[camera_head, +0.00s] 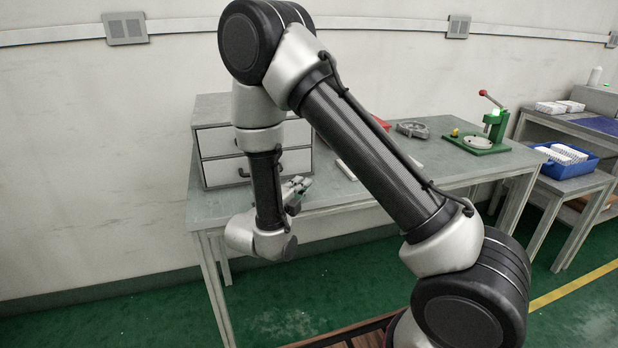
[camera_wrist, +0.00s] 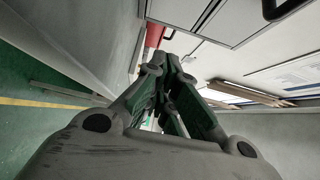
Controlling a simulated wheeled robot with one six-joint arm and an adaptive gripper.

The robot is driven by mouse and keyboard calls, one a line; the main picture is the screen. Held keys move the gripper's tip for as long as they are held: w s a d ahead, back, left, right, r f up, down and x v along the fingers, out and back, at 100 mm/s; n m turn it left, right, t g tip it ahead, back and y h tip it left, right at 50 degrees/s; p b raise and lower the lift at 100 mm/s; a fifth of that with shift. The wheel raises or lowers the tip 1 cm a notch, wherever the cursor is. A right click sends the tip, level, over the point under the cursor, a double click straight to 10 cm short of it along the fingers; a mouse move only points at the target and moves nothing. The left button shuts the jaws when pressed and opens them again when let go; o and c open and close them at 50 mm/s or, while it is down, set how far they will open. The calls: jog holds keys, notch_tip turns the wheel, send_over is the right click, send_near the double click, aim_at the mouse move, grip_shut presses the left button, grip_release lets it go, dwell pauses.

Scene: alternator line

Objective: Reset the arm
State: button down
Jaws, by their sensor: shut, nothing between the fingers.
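My arm stretches across the head view, bent down over the left part of the workbench (camera_head: 330,190). My gripper (camera_head: 300,184) is at the front edge of the bench, in front of the drawer cabinet, partly hidden behind my wrist. In the wrist view my gripper (camera_wrist: 170,62) has its fingers together with nothing between them.
The white-fronted drawer cabinet (camera_head: 221,143) stands close behind my gripper. Further right on the bench are a grey metal part (camera_head: 412,129) and a green press (camera_head: 478,142) with a red-knobbed lever. A blue bin (camera_head: 566,160) stands on a side table.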

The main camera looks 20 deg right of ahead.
jog(key=shift+v, duration=0.85)
jog(key=s+d+f+m+g, duration=0.1)
jog(key=m, duration=0.1)
jog(key=s+d+m+g+h, duration=0.1)
jog(key=s+d+m+g, duration=0.1)
jog(key=m, duration=0.1)
jog(key=s+d+f+m+g, duration=0.1)
jog(key=d+m, duration=0.1)
jog(key=m, duration=0.1)
jog(key=shift+s+f+h, duration=0.15)
jog(key=shift+f+h, duration=0.15)
jog(key=s+d+r+m+g+y, duration=0.4)
jog(key=s+m+g, duration=0.3)
jog(key=m, duration=0.6)
jog(key=s+d+r+m+g+y, duration=0.3)
jog(key=s+d+r+m+g, duration=0.15)
jog(key=s+m, duration=0.7)
jog(key=s+d+r+m+t+y, duration=0.1)
jog(key=s+r+m+t+y, duration=0.2)
jog(key=r+m, duration=0.3)
jog(key=s+d+r+m+t+y, duration=0.1)
jog(key=s+r+m+t+y, duration=0.2)
jog(key=r+m, duration=0.3)
jog(key=shift+d+r+t+y, duration=0.25)
jog(key=shift+r+t+y, duration=0.15)
jog(key=shift+t+y, duration=0.25)
